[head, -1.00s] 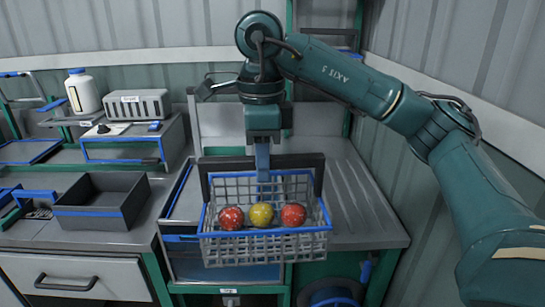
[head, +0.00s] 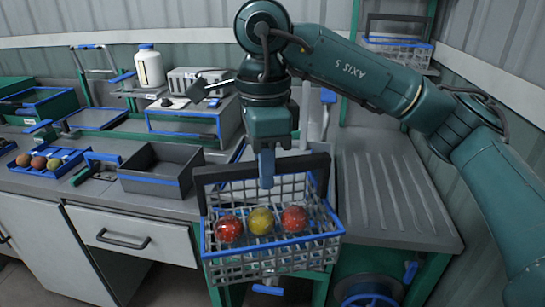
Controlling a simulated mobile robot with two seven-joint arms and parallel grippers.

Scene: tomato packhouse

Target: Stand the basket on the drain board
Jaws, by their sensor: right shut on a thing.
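A grey wire basket (head: 325,238) with blue rims hangs in front of the counter. Two red tomatoes and a yellow one (head: 261,221) lie in it. My right gripper (head: 266,168) points down and is shut on the basket's dark handle (head: 222,172). The basket hangs roughly level, apart from the drain board. The grey, ribbed drain board (head: 395,190) is to the right of the basket and clear of objects. The basket hides part of the counter behind it. My left gripper is not in view.
A dark open bin (head: 160,165) and a blue tray with produce (head: 48,161) stand on the left counter. A white bottle (head: 149,66) stands behind. Another wire basket (head: 398,50) sits on a shelf above the drain board. A corrugated wall bounds the right side.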

